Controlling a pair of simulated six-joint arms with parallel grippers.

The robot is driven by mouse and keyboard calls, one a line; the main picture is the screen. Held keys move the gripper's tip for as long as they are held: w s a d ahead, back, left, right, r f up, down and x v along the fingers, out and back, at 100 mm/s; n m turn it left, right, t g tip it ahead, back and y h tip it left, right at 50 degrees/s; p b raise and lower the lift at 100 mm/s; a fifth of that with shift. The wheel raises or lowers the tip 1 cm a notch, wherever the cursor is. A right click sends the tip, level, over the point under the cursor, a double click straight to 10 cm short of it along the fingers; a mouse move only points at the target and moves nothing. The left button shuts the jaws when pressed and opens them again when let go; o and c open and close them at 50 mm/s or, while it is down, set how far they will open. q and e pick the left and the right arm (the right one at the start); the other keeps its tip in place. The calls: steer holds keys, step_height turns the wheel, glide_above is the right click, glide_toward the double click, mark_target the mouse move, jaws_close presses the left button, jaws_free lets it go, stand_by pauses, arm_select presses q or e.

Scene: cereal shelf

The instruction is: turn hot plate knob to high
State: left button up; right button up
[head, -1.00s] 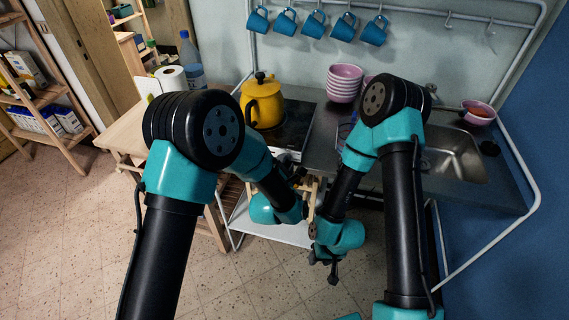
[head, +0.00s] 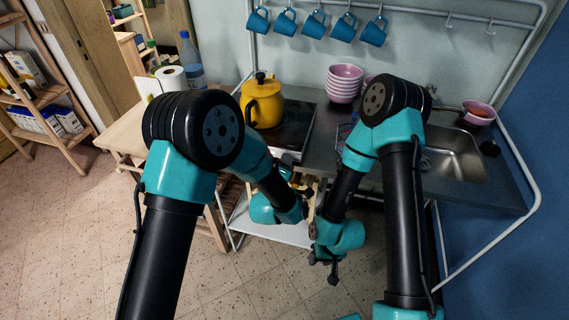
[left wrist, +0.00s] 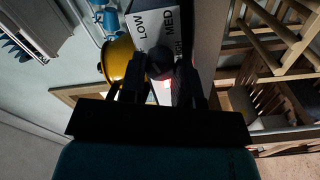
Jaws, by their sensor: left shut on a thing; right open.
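The hot plate (head: 298,128) has a dark top and a pale front edge on the counter in the head view. In the left wrist view its pale panel (left wrist: 150,22) carries the words LOW and MED, with another label partly hidden. The dark round knob (left wrist: 160,62) sits between the fingers of my left gripper (left wrist: 162,82), which is shut on it. A red glow shows just below the knob. In the head view my left gripper (head: 291,171) is at the hot plate's front, largely hidden by my arm. My right gripper (head: 328,268) hangs lower, open and empty.
A yellow kettle (head: 265,103) stands on the hot plate's left. Pink bowls (head: 344,84) are stacked behind, and a sink (head: 455,153) is to the right. Blue mugs (head: 314,24) hang above. A wooden table (head: 125,135) with a bottle (head: 190,62) is at the left.

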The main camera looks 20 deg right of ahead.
arm_select(q)
steer(key=m, duration=2.1)
steer(key=shift+s+m, duration=0.1)
steer(key=shift+m, duration=0.2)
steer(key=o, duration=0.9)
steer(key=shift+d, duration=0.1)
steer(key=shift+o, duration=0.2)
steer(key=v, duration=1.7)
steer(key=shift+s, duration=0.2)
